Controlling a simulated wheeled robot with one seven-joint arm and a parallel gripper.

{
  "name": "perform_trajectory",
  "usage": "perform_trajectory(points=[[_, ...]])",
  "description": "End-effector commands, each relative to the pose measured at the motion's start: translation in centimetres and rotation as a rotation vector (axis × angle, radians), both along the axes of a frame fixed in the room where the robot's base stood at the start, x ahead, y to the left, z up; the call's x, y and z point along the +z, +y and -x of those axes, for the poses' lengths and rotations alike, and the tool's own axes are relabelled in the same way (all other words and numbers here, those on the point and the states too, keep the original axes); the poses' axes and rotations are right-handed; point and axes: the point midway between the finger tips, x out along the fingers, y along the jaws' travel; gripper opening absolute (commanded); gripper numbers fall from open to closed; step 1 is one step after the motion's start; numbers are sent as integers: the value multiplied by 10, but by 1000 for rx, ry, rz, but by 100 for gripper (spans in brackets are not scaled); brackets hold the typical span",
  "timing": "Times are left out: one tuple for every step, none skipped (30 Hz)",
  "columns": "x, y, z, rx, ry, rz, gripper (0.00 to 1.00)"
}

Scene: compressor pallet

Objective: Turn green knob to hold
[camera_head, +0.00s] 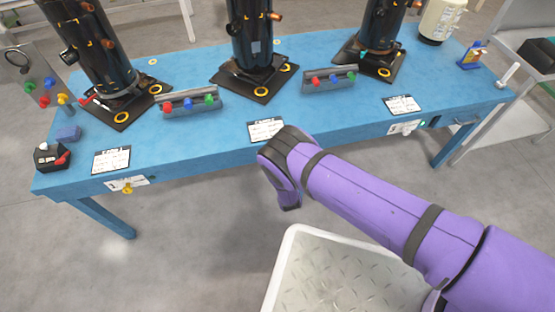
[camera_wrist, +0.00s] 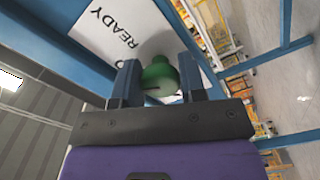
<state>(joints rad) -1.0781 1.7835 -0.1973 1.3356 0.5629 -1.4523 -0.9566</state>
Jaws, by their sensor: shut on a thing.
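The word READY reads on the plate; a HOLD marking is not legible. My gripper (camera_wrist: 158,80) is shut on the green knob, one dark finger on each side of it. A short dark mark shows on the knob's face, partly hidden near the gripper. In the head view, my purple arm reaches the table's front at the middle, and its wrist hides the knob and the fingers.
The blue table (camera_head: 210,140) carries several black compressors (camera_head: 250,35). A yellow knob (camera_head: 127,188) sits on the front edge at left, and another white plate (camera_head: 404,127) at right. Racks of small coloured knobs (camera_head: 190,104) stand on top. Grey floor lies in front.

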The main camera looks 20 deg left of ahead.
Motion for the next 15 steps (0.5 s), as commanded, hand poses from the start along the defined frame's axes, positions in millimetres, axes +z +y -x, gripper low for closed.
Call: perform_trajectory(points=[[-1, 0, 1, 2, -22, 40, 14], [-1, 0, 1, 2, -36, 63, 14], [-1, -1, 1, 1, -54, 93, 14], [-1, -1, 1, 2, -67, 116, 14], [-1, -1, 1, 2, -80, 137, 14], [-1, -1, 1, 3, -98, 165, 14], [-1, -1, 1, 2, -109, 185, 14], [-1, -1, 1, 1, -122, 204, 14], [-1, -1, 1, 1, -137, 228, 14], [-1, -1, 1, 1, -147, 245, 14], [-1, -1, 1, 1, -158, 262, 14], [-1, -1, 1, 1, -170, 283, 14], [-1, -1, 1, 1, -179, 297, 14], [-1, -1, 1, 1, -187, 310, 14], [-1, -1, 1, 1, -197, 327, 14]])
